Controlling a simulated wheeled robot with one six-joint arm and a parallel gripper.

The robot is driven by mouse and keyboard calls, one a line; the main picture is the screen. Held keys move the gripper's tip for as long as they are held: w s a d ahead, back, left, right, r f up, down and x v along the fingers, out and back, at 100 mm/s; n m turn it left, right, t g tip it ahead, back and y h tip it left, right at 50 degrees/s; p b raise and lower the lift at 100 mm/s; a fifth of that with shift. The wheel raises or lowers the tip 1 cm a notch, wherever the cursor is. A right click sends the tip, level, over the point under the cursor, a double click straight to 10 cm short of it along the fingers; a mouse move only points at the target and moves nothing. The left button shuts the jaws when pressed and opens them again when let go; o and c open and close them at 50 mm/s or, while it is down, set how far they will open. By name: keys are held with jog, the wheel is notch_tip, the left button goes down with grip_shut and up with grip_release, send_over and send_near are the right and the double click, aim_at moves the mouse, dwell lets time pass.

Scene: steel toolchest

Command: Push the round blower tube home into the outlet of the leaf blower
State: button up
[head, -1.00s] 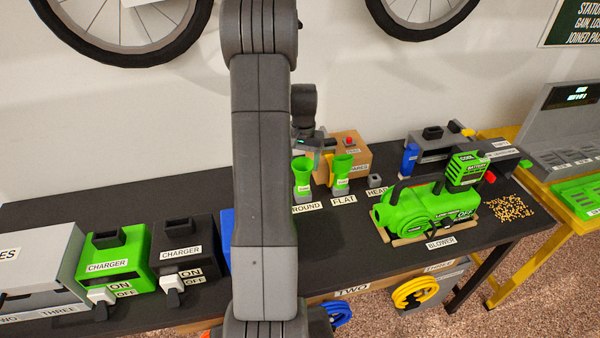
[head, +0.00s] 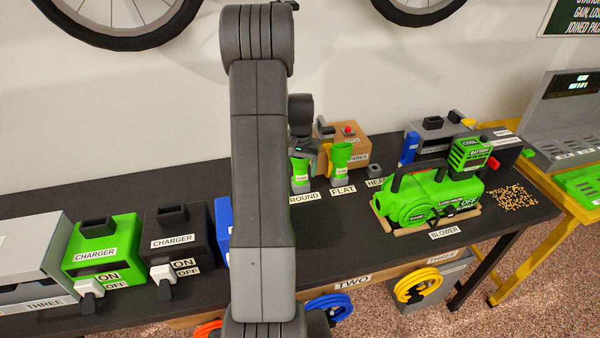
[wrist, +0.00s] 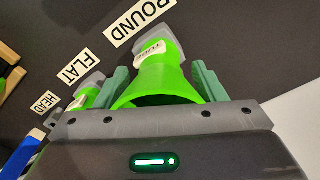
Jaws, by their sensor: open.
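The round blower tube (head: 300,176) is bright green with a flared top. It stands upright behind the ROUND label, its top partly hidden by my gripper (head: 308,150). In the wrist view the tube (wrist: 158,82) lies between the two grey-green fingers of my gripper (wrist: 161,70). The fingers are apart, one on each side of the tube; I cannot tell if either touches it. The green leaf blower (head: 418,208) sits on a wooden cradle at the right of the bench, behind the BLOWER label. I cannot clearly make out its outlet.
The green flat tube (head: 340,160) stands close to the right of the round one. A small grey head (head: 375,172) and a brown spares box (head: 350,146) are nearby. Chargers (head: 103,243) stand at the left.

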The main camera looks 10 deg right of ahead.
jog(key=shift+s+a+f, duration=0.1)
jog(key=shift+s+f, duration=0.2)
jog(key=shift+f, duration=0.2)
jog(key=shift+s+a+f, duration=0.1)
jog(key=shift+s+f, duration=0.15)
jog(key=shift+f, duration=0.25)
jog(key=shift+c, duration=0.2)
jog(key=c, duration=0.7)
jog(key=shift+w+r+g+p, duration=0.15)
jog(key=shift+r+g+p, duration=0.2)
jog(key=shift+r, duration=0.2)
jog(key=shift+c, duration=0.2)
jog(key=shift+w+d+r+p, duration=0.1)
jog(key=shift+w+r+p, duration=0.1)
jog(key=shift+r+p, duration=0.45)
jog(key=shift+w+d+r+p, duration=0.1)
jog(key=shift+r+p, duration=0.75)
jog(key=shift+r, duration=1.2)
jog(key=shift+f+b, duration=1.55)
jog(key=shift+f, duration=0.65)
jog(key=o, duration=1.1)
jog(key=shift+o, duration=0.2)
